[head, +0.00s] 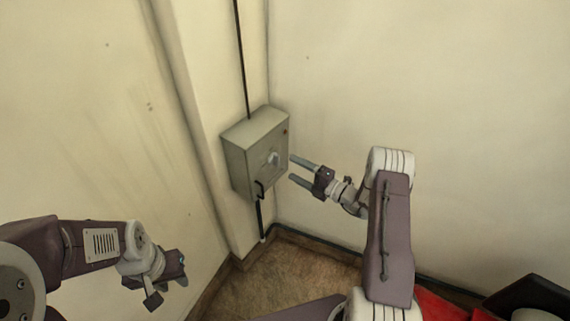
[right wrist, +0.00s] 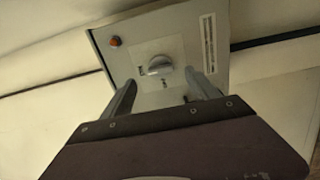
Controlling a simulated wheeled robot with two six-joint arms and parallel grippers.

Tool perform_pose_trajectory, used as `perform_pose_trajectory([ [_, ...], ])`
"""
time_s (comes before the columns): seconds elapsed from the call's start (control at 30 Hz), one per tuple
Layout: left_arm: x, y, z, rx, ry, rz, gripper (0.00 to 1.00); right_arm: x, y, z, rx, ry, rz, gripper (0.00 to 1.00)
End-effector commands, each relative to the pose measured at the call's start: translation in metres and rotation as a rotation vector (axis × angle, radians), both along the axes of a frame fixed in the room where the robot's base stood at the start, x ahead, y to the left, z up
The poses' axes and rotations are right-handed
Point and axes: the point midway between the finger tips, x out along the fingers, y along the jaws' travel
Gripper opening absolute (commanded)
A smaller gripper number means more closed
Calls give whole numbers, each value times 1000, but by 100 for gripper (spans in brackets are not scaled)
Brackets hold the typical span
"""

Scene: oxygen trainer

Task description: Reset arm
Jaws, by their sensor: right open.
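In the right wrist view the knob (right wrist: 160,65) shows between and beyond the two fingers (right wrist: 160,97), with the orange-red light (right wrist: 115,41) at upper left. My left gripper (head: 168,288) is low at the left, away from the box; its jaw opening is unclear.
A dark cable (head: 241,60) runs down the wall into the top of the box, and another leaves its bottom to the floor. Walls close in on both sides of the corner. The brown floor (head: 290,275) below is bare. Red and black objects (head: 450,306) lie at the lower right.

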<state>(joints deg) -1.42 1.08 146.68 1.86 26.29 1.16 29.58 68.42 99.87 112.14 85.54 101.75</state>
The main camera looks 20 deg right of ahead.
Motion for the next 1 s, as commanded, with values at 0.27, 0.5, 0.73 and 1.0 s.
perform_pose_trajectory([
  [0.27,0,0,0,0,0,0,33,-22,-16,0,0,0,1,69],
  [0.5,0,0,0,0,0,0,33,-22,-16,0,0,0,2,69],
  [0.73,0,0,4,0,0,0,33,-20,-7,6,-2,-3,21,69],
  [1.0,0,0,35,0,0,0,33,-41,124,160,-184,-205,390,69],
])
